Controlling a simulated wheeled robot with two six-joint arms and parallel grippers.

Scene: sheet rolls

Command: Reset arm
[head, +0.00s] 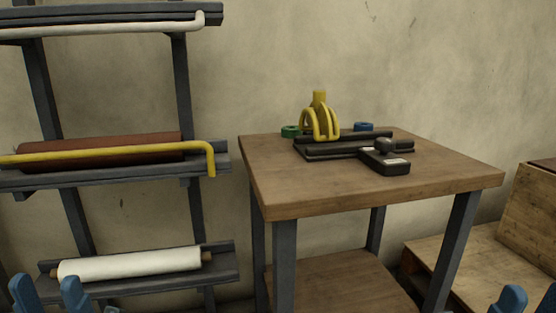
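My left gripper (48,294) shows at the bottom left edge. Its two blue fingers stand apart with nothing visible between them, so it is open. My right gripper (529,299) shows at the bottom right edge, also with two blue fingers apart and nothing seen between them. Both are cut off by the lower frame edge. The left gripper is just in front of the lowest rack shelf, near a white sheet roll (130,264). A dark red roll (100,150) lies on the middle shelf behind a yellow bar (110,149).
A wooden table (330,195) stands at centre right, holding a yellow clamp-like object (320,118), a black device (385,160), a green ring (290,131) and a blue ring (363,127). A grey rack (187,110) fills the left. Wooden crates (480,262) stand at right.

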